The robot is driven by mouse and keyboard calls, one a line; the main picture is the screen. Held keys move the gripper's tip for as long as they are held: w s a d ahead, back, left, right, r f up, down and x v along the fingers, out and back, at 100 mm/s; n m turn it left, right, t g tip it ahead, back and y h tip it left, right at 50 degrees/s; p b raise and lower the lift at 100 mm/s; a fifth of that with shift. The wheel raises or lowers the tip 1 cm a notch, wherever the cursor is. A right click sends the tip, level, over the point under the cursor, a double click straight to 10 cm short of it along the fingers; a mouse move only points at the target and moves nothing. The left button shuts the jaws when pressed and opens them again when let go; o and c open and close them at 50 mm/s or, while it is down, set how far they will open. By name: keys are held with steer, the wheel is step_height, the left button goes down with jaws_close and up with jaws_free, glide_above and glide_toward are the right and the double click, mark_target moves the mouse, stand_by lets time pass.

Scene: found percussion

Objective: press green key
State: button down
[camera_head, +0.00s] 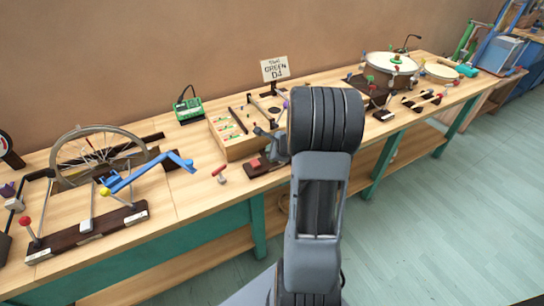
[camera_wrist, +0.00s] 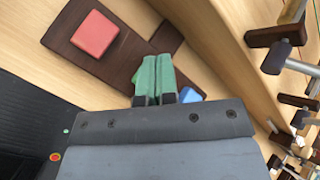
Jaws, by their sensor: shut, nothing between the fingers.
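A dark wooden board (camera_wrist: 58,42) with coloured keys lies under my gripper in the wrist view. A square red key (camera_wrist: 95,35) is at upper left, and part of a blue key (camera_wrist: 190,95) shows at the right of the fingers. My gripper (camera_wrist: 157,62) is shut and empty, its two green-looking fingers together over the board between these keys. No green key can be told apart from the fingers; it may be hidden behind them. I cannot tell whether the fingertips touch anything. In the head view the red key (camera_head: 255,163) shows, while my arm hides much of the board.
A shallow wooden box (camera_head: 237,148) stands just behind the board on the long bench. A sign (camera_head: 275,69) and a green device (camera_head: 188,110) are further back. A spoked wheel (camera_head: 97,155) with a blue crank (camera_head: 150,172) stands at left, and drums (camera_head: 392,66) stand at right.

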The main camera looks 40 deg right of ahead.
steer(key=shift+f+b, duration=0.55)
steer(key=shift+b, duration=0.05)
stand_by(0.5)
stand_by(0.3)
steer(key=shift+r+p, duration=0.75)
steer(key=shift+r, duration=0.2)
steer(key=shift+r, duration=0.1)
step_height(320, 180, up, 5)
steer(key=p, duration=0.4)
stand_by(0.4)
